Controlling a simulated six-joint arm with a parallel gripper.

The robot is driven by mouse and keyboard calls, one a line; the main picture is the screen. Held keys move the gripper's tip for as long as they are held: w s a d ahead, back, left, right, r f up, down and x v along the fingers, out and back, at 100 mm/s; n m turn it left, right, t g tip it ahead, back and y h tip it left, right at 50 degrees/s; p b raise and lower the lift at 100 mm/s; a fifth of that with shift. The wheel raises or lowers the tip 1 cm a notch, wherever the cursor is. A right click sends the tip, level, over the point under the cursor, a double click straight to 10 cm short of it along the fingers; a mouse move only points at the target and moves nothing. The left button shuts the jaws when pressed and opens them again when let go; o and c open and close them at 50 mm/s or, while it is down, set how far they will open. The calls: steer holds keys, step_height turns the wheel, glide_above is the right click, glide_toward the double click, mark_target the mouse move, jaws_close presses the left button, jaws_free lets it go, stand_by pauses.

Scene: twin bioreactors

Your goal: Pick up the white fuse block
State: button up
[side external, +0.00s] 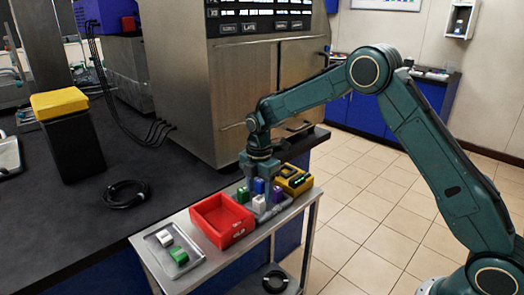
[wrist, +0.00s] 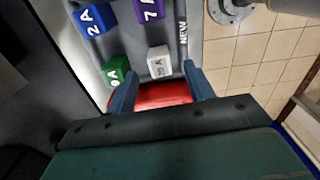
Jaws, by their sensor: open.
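A white fuse block (side external: 258,204) sits in the grey holder on the cart, beside green (side external: 243,194), blue (side external: 259,185) and purple (side external: 277,194) blocks. In the wrist view the white block (wrist: 160,62) is ahead of my gripper (wrist: 160,72), between the lines of its two fingers. The green block (wrist: 117,70) is close to the left finger. In the side view my gripper (side external: 259,172) is open, above the blocks, and holds nothing. Another white block (side external: 165,238) lies in the metal tray at the cart's left end with a green block (side external: 179,256).
A red bin (side external: 222,220) stands between the metal tray (side external: 196,257) and the holder; its red also shows below the white block in the wrist view. The dark bench (side external: 100,225) lies behind the cart.

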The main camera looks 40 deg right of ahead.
mark_target(259, 198)
steer(key=shift+f, duration=1.4)
steer(key=c, duration=1.1)
steer(key=shift+r, duration=0.2)
step_height(259, 198, up, 20)
steer(key=shift+f, duration=0.1)
